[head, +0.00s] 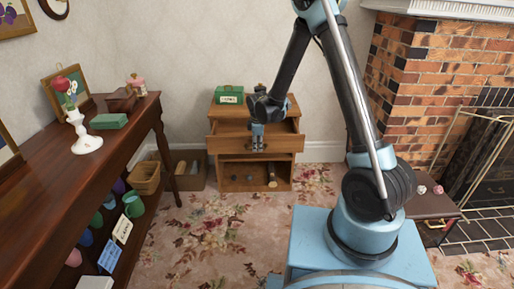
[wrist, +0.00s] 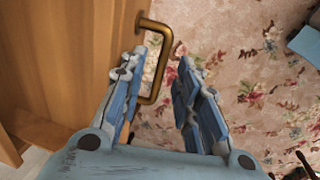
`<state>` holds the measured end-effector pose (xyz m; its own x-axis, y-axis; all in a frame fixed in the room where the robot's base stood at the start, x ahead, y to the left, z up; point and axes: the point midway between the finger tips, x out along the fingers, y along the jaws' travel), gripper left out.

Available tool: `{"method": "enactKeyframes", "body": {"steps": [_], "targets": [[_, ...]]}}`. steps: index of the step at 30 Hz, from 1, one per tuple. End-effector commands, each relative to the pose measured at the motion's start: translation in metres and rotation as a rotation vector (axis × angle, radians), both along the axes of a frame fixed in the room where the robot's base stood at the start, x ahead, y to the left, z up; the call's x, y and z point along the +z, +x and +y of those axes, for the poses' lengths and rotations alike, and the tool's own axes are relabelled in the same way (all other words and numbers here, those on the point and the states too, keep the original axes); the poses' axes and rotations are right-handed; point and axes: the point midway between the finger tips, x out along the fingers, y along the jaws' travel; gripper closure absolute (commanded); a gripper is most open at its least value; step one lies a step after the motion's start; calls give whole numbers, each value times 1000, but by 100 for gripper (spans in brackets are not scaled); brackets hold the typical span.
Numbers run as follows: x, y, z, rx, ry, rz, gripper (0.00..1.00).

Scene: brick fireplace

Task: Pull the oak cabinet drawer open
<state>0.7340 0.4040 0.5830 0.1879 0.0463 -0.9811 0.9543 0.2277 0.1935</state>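The oak cabinet (head: 231,164) stands against the back wall in the head view. Its top drawer (head: 285,143) stands partly out, and some of its inside shows behind the front. In the wrist view the drawer front (wrist: 70,50) fills the left side, with a brass bar handle (wrist: 164,58) on it. My gripper (wrist: 157,80) is open, one finger on each side of the handle, with a gap on the right side of the bar. Whether the left finger touches the handle I cannot tell. In the head view my gripper (head: 257,143) is in front of the drawer and hides the handle.
A green box (head: 229,94) sits on the cabinet top. A dark wooden sideboard (head: 60,155) stands at the left, with a wicker basket (head: 144,178) beside it. The brick fireplace (head: 435,75) is at the right. Floral carpet (head: 215,235) in front of the cabinet is clear.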

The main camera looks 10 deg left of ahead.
Motion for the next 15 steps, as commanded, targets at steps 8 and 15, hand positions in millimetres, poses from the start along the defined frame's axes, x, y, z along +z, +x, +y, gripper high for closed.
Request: {"method": "enactKeyframes", "body": {"steps": [8,15], "targets": [[38,-8,-2,1,0,0,70],[71,-14,-3,1,1,1,70]]}}
